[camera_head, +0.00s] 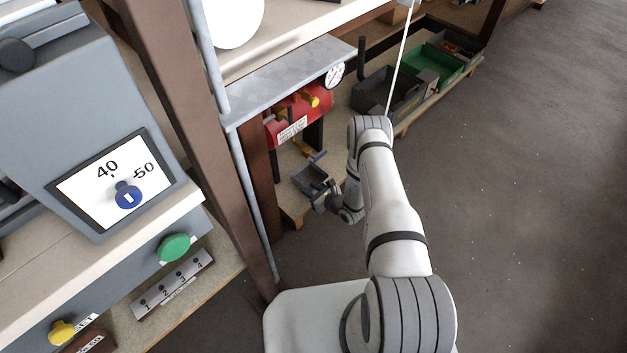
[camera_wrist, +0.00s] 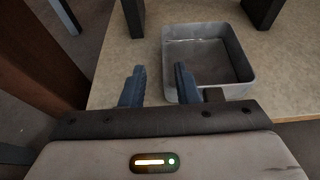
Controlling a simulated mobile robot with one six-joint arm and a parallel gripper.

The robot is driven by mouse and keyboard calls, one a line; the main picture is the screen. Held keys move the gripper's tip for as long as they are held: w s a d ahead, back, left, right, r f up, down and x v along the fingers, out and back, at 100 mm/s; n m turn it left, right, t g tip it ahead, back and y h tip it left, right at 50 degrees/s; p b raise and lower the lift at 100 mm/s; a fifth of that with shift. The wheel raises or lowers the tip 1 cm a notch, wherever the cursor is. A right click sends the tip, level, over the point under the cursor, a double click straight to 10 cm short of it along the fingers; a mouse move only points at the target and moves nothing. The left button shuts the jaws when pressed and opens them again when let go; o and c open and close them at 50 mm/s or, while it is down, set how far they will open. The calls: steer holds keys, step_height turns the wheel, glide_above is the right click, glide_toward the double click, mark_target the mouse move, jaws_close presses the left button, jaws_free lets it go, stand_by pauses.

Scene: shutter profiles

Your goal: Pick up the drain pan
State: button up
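The drain pan is a small grey open metal tray (camera_wrist: 248,70) on a light wooden shelf in the wrist view. It also shows in the head view as the drain pan (camera_head: 306,186), under the red tank. A short dark tab sticks out from its near side. My gripper (camera_wrist: 158,78) is open, with two blue fingers spread apart. The left finger is left of the pan over bare shelf; the right finger overlaps the pan's near left corner. I cannot tell whether it touches. In the head view my gripper (camera_head: 326,199) is at the pan's near right side, partly hidden by my wrist.
The red tank (camera_head: 282,128) with a yellow knob hangs above the pan, near a brown post (camera_head: 220,150). Dark legs (camera_wrist: 134,20) stand behind the pan. Dark and green bins (camera_head: 432,68) sit farther along the shelf. Open floor (camera_head: 530,200) lies at the right.

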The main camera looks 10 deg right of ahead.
mark_target(306, 188)
steer(key=b+x, duration=0.1)
steer(key=x, duration=0.2)
steer(key=shift+w+f, duration=0.2)
steer(key=shift+w, duration=0.15)
steer(key=shift+c, duration=0.6)
jaws_close()
